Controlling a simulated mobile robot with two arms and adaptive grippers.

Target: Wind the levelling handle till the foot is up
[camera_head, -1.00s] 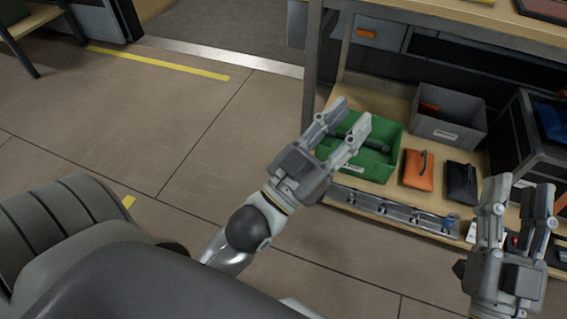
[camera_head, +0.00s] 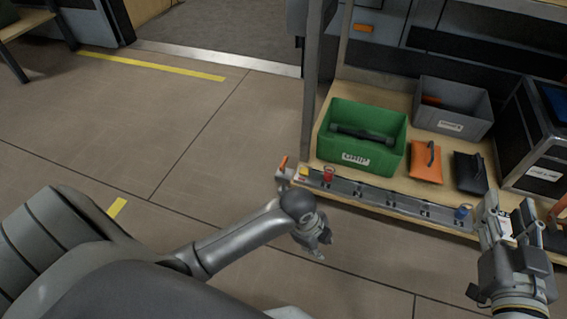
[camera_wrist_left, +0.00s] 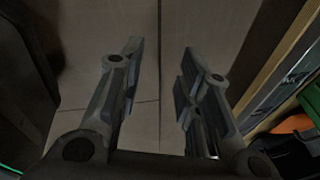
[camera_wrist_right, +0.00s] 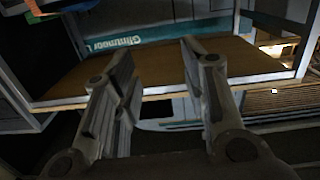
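A small orange-tipped handle (camera_head: 283,163) stands at the left end of the metal rail (camera_head: 395,201) along the front of the low shelf; it may be the levelling handle. I cannot make out the foot. My left gripper (camera_head: 318,252) hangs low over the floor, in front of the rail and apart from the handle. The left wrist view shows its fingers (camera_wrist_left: 160,75) apart with only floor between them. My right gripper (camera_head: 512,215) is at the right end of the rail. In the right wrist view its fingers (camera_wrist_right: 155,65) are apart and empty.
A yellow block (camera_head: 303,171), a red knob (camera_head: 328,173) and a blue knob (camera_head: 463,212) sit on the rail. A green bin (camera_head: 355,157), a grey bin (camera_head: 450,124), an orange pouch (camera_head: 425,165) and a black pouch (camera_head: 469,174) are on the shelf.

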